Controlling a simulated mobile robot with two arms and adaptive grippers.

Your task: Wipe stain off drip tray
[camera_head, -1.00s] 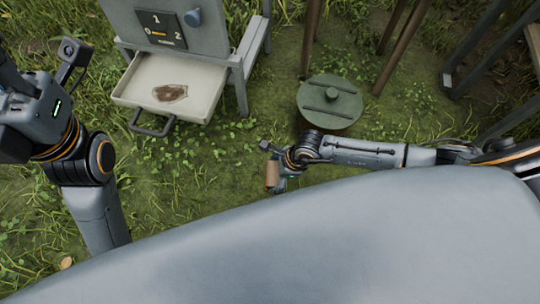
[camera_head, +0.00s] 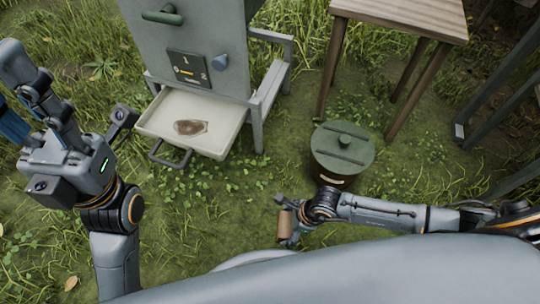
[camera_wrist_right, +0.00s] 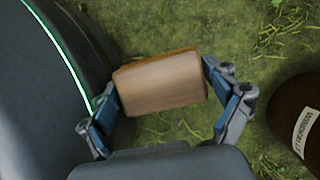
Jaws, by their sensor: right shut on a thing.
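The drip tray (camera_head: 222,142) is a pale, shallow drawer with a dark handle, pulled out of the front of a grey cabinet. A brown stain (camera_head: 190,127) lies in the middle of its floor. My right gripper (camera_head: 287,226) hangs over the grass, below and right of the tray and apart from it. It is shut on a tan block (camera_head: 286,224). The right wrist view shows the block (camera_wrist_right: 162,84) held crosswise between both blue-padded fingers. My left gripper (camera_head: 10,122) is partly cut off at the left edge, and its opening is unclear.
The grey cabinet (camera_head: 205,35) has a dial panel and side legs. A round bin with a green lid (camera_head: 342,148) stands right of the tray, close to my right forearm. A wooden table (camera_head: 400,15) stands behind it. Open grass lies between the tray and my right gripper.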

